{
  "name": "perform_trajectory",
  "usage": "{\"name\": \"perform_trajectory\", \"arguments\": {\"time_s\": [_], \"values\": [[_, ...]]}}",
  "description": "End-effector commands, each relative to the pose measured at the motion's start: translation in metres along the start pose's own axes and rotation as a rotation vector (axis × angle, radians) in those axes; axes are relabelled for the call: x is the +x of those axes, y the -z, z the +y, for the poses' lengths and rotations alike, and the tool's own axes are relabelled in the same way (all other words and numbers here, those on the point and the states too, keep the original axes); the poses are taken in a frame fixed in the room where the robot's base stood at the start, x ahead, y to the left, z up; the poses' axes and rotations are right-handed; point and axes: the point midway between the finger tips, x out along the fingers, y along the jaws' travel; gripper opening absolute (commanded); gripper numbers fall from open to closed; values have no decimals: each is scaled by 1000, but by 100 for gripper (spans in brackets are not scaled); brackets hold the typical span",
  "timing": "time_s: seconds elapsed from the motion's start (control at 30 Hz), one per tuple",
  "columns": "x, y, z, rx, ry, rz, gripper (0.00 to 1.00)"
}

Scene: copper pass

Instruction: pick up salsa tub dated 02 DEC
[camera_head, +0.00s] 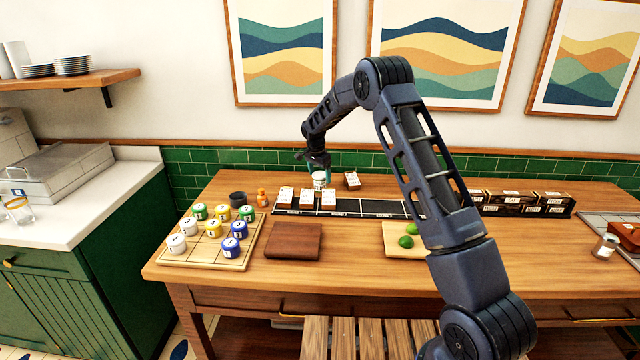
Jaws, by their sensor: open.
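A small white tub (319,180) with a coloured label stands at the back of the wooden table, directly below my gripper. The date on it is too small to read, so I cannot tell whether it is the salsa tub dated 02 DEC. My gripper (319,168) is open and points down at the tub's top. I cannot tell whether the fingers are around the tub or just above it. Pale-topped packs (285,196) stand on a black strip in front, and another pack (352,180) sits right of the tub. Their printing is unreadable.
A board (190,255) with several coloured lidded pots is at the left. A dark cup (237,199) and orange bottle (262,197) stand nearby. A brown board (293,241) and limes (406,241) lie in front. Dark boxes (515,203) line the right.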

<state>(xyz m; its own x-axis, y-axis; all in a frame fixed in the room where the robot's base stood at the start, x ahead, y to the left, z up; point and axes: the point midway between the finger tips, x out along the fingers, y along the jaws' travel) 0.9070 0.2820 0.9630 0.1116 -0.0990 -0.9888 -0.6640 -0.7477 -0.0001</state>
Motion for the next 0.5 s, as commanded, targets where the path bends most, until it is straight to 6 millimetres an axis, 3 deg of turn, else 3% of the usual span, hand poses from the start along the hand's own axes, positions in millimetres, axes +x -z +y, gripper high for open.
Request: {"name": "perform_trajectory", "arguments": {"time_s": [0.23, 0.5], "values": [[33, 0, 0, 0, -1, 0, 83], [36, 1, 0, 0, 0, 0, 81]]}}
